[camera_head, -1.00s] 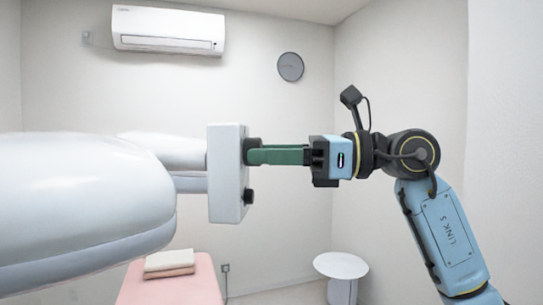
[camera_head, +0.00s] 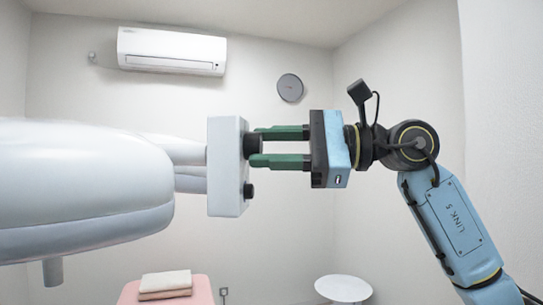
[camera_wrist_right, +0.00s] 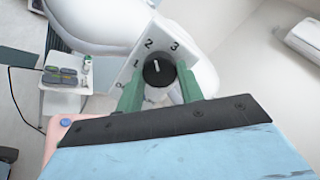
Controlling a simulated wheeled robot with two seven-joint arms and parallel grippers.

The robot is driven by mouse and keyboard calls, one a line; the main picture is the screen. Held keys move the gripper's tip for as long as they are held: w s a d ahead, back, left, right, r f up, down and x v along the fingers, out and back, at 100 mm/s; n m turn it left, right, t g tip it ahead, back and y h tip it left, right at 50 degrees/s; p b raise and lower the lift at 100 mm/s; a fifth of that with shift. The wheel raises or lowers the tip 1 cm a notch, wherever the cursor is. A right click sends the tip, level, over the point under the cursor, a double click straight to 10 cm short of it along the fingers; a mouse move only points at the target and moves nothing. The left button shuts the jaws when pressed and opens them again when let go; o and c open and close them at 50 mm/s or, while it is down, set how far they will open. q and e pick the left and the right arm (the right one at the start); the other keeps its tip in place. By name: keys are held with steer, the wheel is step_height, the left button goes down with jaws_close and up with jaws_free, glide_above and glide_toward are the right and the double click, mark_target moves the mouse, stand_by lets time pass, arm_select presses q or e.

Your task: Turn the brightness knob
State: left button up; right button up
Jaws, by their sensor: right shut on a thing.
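The brightness knob is likely the upper black knob (camera_head: 250,145) on the right face of a white panel box (camera_head: 225,185). In the right wrist view this black knob (camera_wrist_right: 158,69) has a white pointer mark and printed numbers around it, with 1, 2 and 3 readable. The mark points roughly up, near the 2 and 3; its exact setting is unclear. My right gripper (camera_head: 257,147) is shut on the knob, one green finger above and one below; its fingers flank the knob in the wrist view. My left gripper is not in view.
A second black knob (camera_head: 248,191) sits lower on the box. A large white padded lamp body (camera_head: 80,190) lies left. Below are a pink bed (camera_head: 202,290) with folded towels (camera_head: 166,283) and a round white table (camera_head: 343,288). The wrist view shows a loaded tray (camera_wrist_right: 66,87).

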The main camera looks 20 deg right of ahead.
steer(key=shift+n, duration=0.9)
steer(key=o, duration=1)
steer(key=shift+d+b, duration=0.15)
steer(key=shift+b, duration=0.15)
steer(key=b+v, duration=0.2)
steer(key=v, duration=1.1)
steer(key=shift+b, duration=0.35)
steer(key=shift+s, duration=0.1)
